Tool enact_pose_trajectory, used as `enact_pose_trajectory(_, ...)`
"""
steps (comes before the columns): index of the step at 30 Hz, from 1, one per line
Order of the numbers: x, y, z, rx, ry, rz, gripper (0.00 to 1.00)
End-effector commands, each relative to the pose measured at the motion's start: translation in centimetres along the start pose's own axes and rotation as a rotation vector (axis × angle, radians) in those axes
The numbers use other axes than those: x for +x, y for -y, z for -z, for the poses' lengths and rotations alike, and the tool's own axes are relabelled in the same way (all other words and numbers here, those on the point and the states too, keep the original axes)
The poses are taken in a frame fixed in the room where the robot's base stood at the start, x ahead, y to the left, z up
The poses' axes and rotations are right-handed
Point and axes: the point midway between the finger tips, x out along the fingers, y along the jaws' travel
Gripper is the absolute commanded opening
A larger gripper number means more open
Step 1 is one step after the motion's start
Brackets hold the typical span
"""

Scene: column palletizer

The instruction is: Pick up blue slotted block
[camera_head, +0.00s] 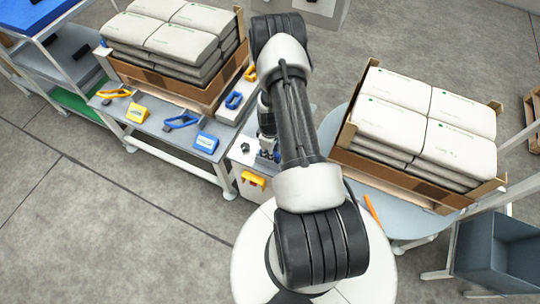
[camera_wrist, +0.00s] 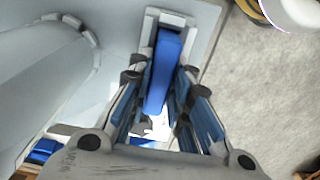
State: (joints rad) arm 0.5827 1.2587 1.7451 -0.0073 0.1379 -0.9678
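A long blue block (camera_wrist: 162,72) stands in a white slotted holder (camera_wrist: 176,19) in the wrist view. I take it for the blue slotted block, though its slot does not show. My gripper (camera_wrist: 164,76) reaches down with its two fingers on either side of the block. The fingers are close to its sides, but I cannot tell whether they touch or squeeze it. In the head view my gripper (camera_head: 268,154) is at the white stand, and my arm hides much of this spot.
A grey table (camera_head: 160,130) at left holds blue and yellow tools and a carton of sacks (camera_head: 170,82). A yellow part (camera_head: 253,180) is on the front of the white stand (camera_head: 245,152). Another sack carton (camera_head: 400,180) stands right of my arm. A grey bin (camera_head: 495,250) is lower right.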

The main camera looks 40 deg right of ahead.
Motion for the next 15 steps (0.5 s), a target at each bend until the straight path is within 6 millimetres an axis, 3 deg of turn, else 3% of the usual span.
enact_pose_trajectory(7,-0.01,0.00,0.00,0.000,0.000,0.000,0.00)
enact_pose_trajectory(15,-0.03,-0.01,0.01,0.000,0.000,0.000,0.00)
